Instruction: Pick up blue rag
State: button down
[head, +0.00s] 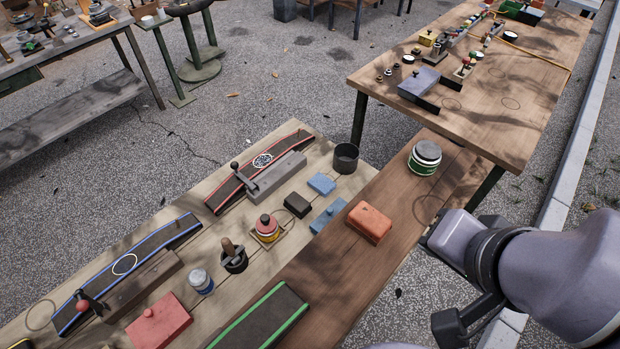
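A small light blue folded piece (322,183), which looks like the blue rag, lies flat on the pale wooden table, between a dark block and a dark cup. A second blue item (328,215), a block with a knob on top, sits just nearer to me, partly beside the brown plank surface. My arm reaches in from the right edge, its end right of the brown surface and well apart from the rag. I cannot make out the gripper's fingers or whether they hold anything.
A dark cup (345,158), a dark block (297,205) and a red-topped jar (267,228) stand around the rag. An orange-red block (369,223) and a green-white tin (425,158) sit on the brown surface. A higher wooden table (520,110) stands behind right.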

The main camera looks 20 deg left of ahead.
aim_at(323, 185)
jog(key=i+l+u, duration=0.7)
jog(key=l+u, duration=0.15)
